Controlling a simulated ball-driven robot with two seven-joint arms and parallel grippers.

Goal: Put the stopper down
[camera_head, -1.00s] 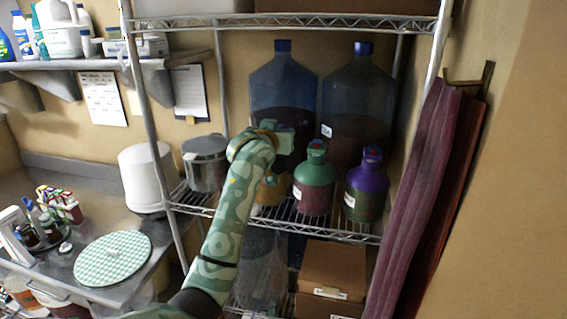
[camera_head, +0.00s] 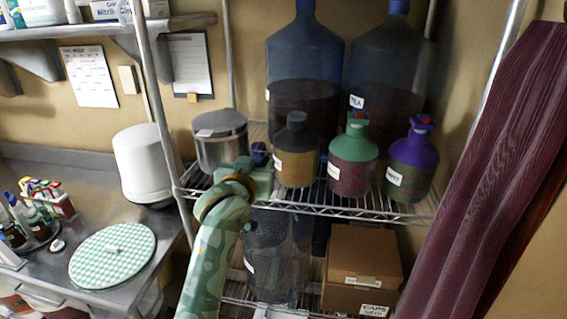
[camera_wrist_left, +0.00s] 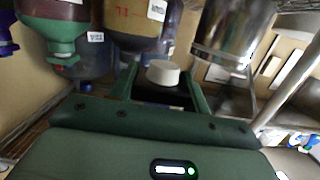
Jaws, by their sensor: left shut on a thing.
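My left gripper (camera_head: 260,164) is at the front of the wire shelf, left of the grey-topped bottle (camera_head: 297,158) and in front of the steel pot (camera_head: 217,142). It is shut on a small stopper, whose pale round end (camera_wrist_left: 163,72) shows between the two fingers in the left wrist view. In the head view a small dark blue piece (camera_head: 259,151) shows at the fingertips; it looks like the same stopper. The grey-topped bottle has no coloured stopper in its neck. A green-topped bottle (camera_head: 352,160) and a purple-topped bottle (camera_head: 411,165) carry stoppers. My right gripper is not in view.
Two large blue carboys (camera_head: 303,75) stand behind the bottles. Cardboard boxes (camera_head: 362,256) and a clear container (camera_head: 276,257) are on the lower shelf. A white bucket (camera_head: 146,165) and a checkered round mat (camera_head: 112,256) are on the left counter. A maroon curtain (camera_head: 490,170) hangs at right.

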